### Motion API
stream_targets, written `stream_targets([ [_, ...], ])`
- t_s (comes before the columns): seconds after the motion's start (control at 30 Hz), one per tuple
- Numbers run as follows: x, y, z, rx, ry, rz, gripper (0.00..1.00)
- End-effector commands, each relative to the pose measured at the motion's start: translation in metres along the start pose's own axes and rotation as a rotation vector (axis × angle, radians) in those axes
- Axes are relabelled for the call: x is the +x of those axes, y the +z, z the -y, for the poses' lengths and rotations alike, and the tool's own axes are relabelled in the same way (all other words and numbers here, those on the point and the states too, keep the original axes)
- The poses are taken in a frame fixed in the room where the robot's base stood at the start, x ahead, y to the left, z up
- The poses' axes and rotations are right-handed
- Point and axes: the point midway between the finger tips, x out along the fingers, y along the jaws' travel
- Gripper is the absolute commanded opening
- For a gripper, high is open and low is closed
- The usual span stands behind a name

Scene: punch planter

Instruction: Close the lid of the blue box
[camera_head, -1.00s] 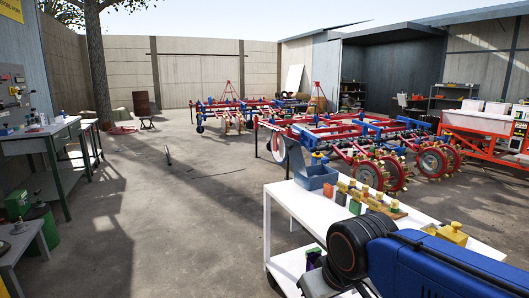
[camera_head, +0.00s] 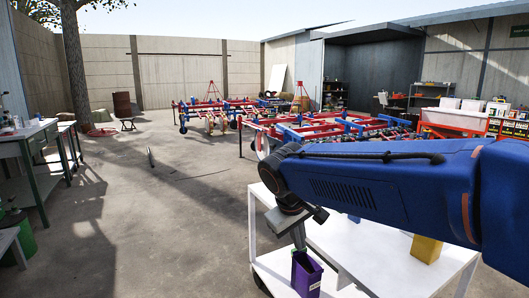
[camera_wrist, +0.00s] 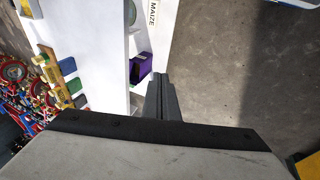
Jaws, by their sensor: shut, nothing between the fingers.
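The blue box is mostly or wholly hidden behind my arm in the head view, and its lid does not show there. I cannot surely pick it out in the wrist view. My gripper (camera_head: 299,242) is shut and empty, pointing down just above a purple container (camera_head: 307,274) at the near left side of the white cart (camera_head: 262,212). In the wrist view the shut fingers (camera_wrist: 159,82) lie beside the purple container (camera_wrist: 141,68); I cannot tell whether they touch it.
A yellow block (camera_head: 426,249) stands on the cart top. The wrist view shows a wooden rack (camera_wrist: 47,70) beside small coloured pieces. Red and blue farm machinery (camera_head: 300,128) stands behind the cart. The concrete floor (camera_head: 150,220) to the left is open.

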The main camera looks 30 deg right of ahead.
Motion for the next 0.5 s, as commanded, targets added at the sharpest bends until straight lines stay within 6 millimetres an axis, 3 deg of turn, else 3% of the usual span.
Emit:
stream_targets([
  [0.5, 0.005, -0.143, -0.08, -0.094, 0.357, 0.154, 0.0],
])
